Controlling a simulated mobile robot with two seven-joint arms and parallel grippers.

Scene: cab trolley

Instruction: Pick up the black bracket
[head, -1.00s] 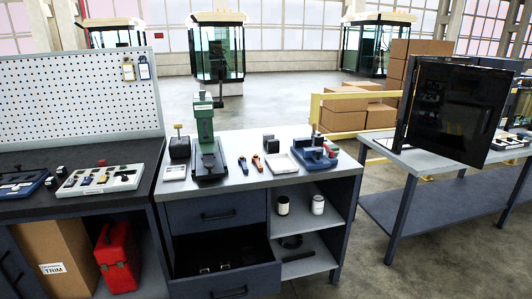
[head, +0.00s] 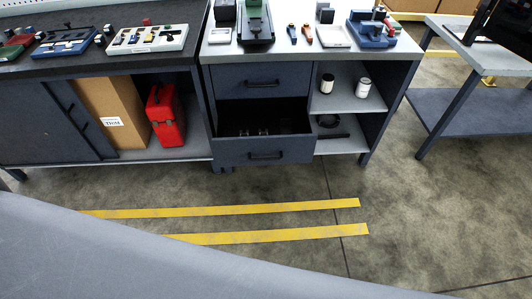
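I cannot single out the black bracket for certain. Dark, small parts (head: 262,132) with light spots lie in the open drawer (head: 264,152) of the blue-grey bench, too small to tell apart. A black ring-like item (head: 328,121) and a flat black bar (head: 333,136) lie on the lower shelf to the right of the drawer. Neither of my grippers is in view.
Tools cover the bench top. A red case (head: 165,116) and cardboard box (head: 110,112) stand under the left bench. Yellow-striped floor (head: 260,210) before the drawer is clear.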

